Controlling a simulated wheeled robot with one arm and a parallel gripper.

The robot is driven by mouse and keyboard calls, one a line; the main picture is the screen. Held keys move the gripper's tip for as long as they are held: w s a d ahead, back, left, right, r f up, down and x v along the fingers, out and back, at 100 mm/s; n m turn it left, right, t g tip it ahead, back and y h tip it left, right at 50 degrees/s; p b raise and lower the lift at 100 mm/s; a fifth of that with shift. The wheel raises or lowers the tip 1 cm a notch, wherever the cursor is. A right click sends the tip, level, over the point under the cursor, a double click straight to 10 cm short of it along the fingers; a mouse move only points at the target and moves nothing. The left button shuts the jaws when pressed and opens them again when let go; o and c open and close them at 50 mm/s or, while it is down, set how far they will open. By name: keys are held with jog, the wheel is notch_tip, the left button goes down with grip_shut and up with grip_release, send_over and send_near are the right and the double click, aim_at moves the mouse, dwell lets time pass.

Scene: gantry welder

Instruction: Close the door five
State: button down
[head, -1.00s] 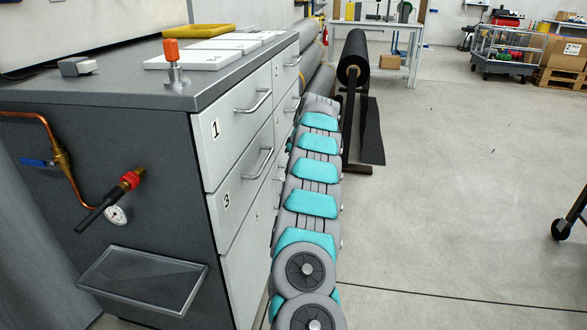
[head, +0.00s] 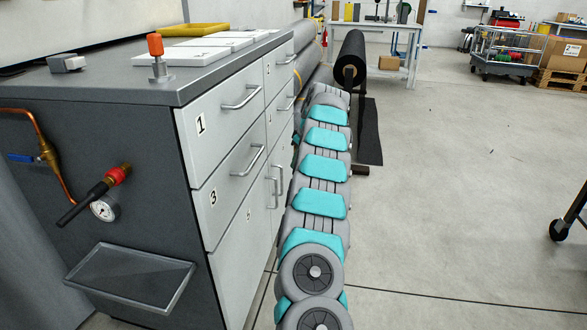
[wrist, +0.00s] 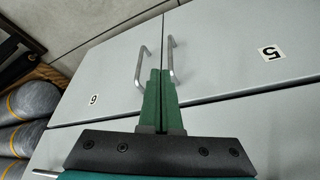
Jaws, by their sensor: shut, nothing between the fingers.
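Door five (head: 238,262) is the light grey lower door on the near side of the cabinet. It also shows in the wrist view (wrist: 235,65), with its number 5 label and a metal bar handle (wrist: 171,60) near its inner edge. Its face looks roughly level with door six (wrist: 95,85); I cannot tell whether a small gap is left. My gripper (wrist: 161,75) has green fingers that are shut and empty. In the wrist view the fingertips overlap the seam between the two handles; contact is unclear. In the head view my arm hides the gripper.
Drawers one (head: 222,112) and three (head: 230,187) above door five look shut. Rolls (head: 350,62) stand beyond.

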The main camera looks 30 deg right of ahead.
jog(key=d+v, duration=0.1)
jog(key=v, duration=0.6)
jog(key=shift+w+p, duration=0.25)
jog(key=shift+p, duration=0.2)
jog(key=shift+s+d, duration=0.1)
jog(key=shift+d, duration=0.05)
